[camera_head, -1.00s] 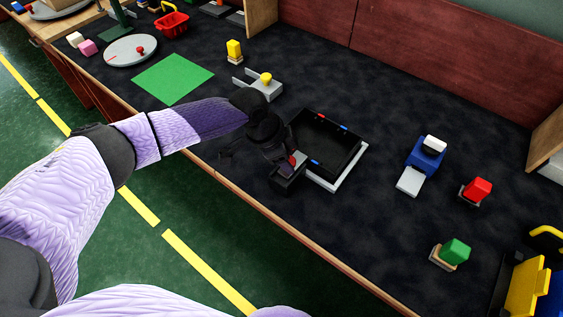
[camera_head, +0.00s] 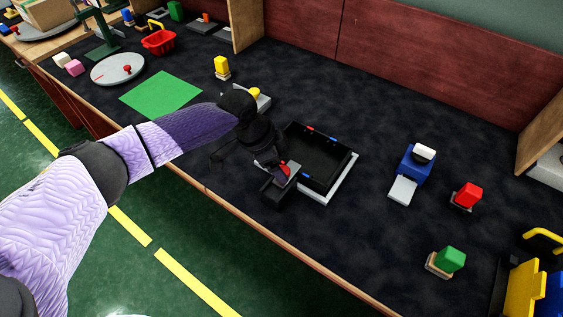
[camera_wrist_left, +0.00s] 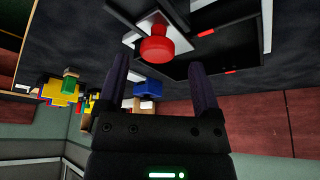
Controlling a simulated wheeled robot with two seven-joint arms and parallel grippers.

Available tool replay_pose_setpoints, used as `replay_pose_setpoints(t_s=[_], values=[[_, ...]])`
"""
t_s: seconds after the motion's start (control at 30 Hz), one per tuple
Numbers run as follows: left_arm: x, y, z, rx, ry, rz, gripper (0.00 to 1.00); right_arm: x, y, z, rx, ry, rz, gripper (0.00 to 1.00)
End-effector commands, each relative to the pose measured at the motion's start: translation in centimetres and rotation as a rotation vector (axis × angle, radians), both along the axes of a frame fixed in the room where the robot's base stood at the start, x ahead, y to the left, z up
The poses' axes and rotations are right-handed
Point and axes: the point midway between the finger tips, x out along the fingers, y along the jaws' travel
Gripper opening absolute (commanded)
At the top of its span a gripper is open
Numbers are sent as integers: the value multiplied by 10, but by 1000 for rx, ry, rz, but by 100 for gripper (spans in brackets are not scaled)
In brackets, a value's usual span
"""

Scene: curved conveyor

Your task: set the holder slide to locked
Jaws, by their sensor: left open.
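The holder is a black shallow tray (camera_head: 322,165) on a pale base, with small red and blue marks on its rim. A grey slide with a round red knob sits at its near left corner. The red knob (camera_wrist_left: 157,44) shows large in the left wrist view, in line with the gap between the fingertips. My left gripper (camera_wrist_left: 159,62) is open, one finger on each side of that gap; I cannot tell whether it touches the knob. In the head view the left gripper (camera_head: 279,184) partly hides the slide. My right gripper is not in view.
Behind the left wrist is a grey fixture with a yellow knob (camera_head: 254,92). To the right stand a blue block device (camera_head: 416,168), a red block (camera_head: 467,195) and a green block (camera_head: 450,259). A green mat (camera_head: 160,94) lies left.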

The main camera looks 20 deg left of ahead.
Motion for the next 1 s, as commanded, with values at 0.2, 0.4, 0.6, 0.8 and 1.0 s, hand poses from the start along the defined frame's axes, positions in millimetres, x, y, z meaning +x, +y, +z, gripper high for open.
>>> replay_pose_setpoints(t_s=[0.2,0.4,0.6,0.8,1.0], values=[[-8,20,58,0,-5,1,83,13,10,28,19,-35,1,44],[-12,27,75,0,-2,1,83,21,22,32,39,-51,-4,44],[-12,28,75,0,-1,0,83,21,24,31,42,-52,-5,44],[-13,27,74,1,-1,-1,83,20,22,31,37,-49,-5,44],[-61,-24,35,-29,33,-55,83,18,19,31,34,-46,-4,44]])
